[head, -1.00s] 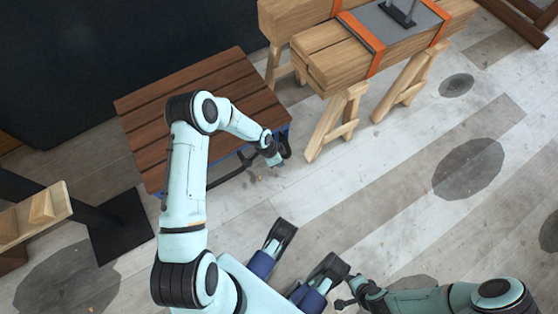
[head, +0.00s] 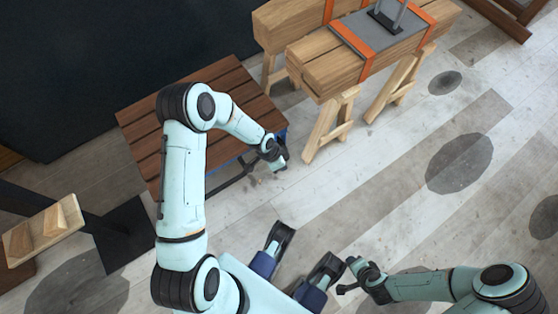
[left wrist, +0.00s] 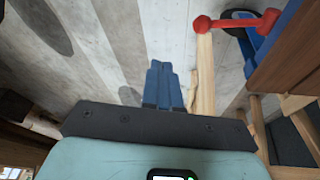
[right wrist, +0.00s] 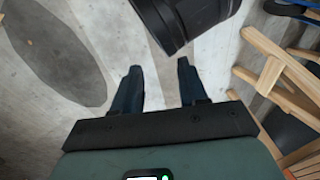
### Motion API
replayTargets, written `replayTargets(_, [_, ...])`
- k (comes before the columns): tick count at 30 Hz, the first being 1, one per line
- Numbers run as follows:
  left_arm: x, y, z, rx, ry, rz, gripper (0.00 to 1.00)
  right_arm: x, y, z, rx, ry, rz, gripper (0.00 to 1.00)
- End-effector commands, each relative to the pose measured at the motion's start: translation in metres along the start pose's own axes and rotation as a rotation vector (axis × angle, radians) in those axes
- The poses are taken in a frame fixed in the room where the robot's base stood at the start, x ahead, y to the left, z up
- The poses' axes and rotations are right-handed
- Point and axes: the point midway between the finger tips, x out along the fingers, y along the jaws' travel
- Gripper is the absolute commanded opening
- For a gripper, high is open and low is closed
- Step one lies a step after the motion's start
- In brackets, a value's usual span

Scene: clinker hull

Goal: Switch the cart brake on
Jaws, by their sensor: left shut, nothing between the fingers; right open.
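The cart has a brown slatted top (head: 235,88) and stands beyond my left arm in the head view. Its blue frame (left wrist: 262,42) shows at the upper right of the left wrist view. A red lever (left wrist: 242,22) with round knobs, which looks like the brake, sticks out from that frame beside a dark wheel (left wrist: 229,16). My left gripper (head: 278,163) is shut and empty near the cart's right end. In the left wrist view its fingers (left wrist: 159,66) are left of the lever, apart from it. My right gripper (head: 344,279) is open and empty over the floor.
Timber beams (head: 345,65) strapped in orange rest on wooden trestles (head: 330,125) right of the cart. A dark post base (head: 125,233) stands at the left. The floor (head: 370,190) right of my left gripper is clear.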

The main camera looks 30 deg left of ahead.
Motion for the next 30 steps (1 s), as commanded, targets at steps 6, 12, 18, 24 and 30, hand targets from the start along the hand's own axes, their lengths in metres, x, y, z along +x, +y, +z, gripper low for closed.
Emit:
replayTargets(6, [-0.015,0.013,-0.002,0.000,0.001,-0.001,0.00,-0.007,-0.002,0.010,-0.002,-0.031,-0.002,0.43])
replayTargets(12, [-0.015,0.014,-0.002,-0.001,0.000,-0.001,0.00,-0.006,-0.002,0.011,-0.002,-0.034,-0.002,0.43])
replayTargets(18, [-0.015,0.014,-0.002,-0.001,0.000,-0.001,0.00,-0.006,-0.002,0.011,-0.003,-0.033,-0.002,0.43])
replayTargets(24, [-0.015,0.014,-0.002,-0.001,0.001,-0.001,0.00,-0.006,-0.002,0.011,-0.002,-0.033,-0.002,0.43])
replayTargets(30, [0.005,0.045,0.012,-0.181,0.016,0.030,0.00,-0.006,-0.002,0.011,-0.002,-0.032,-0.002,0.43])
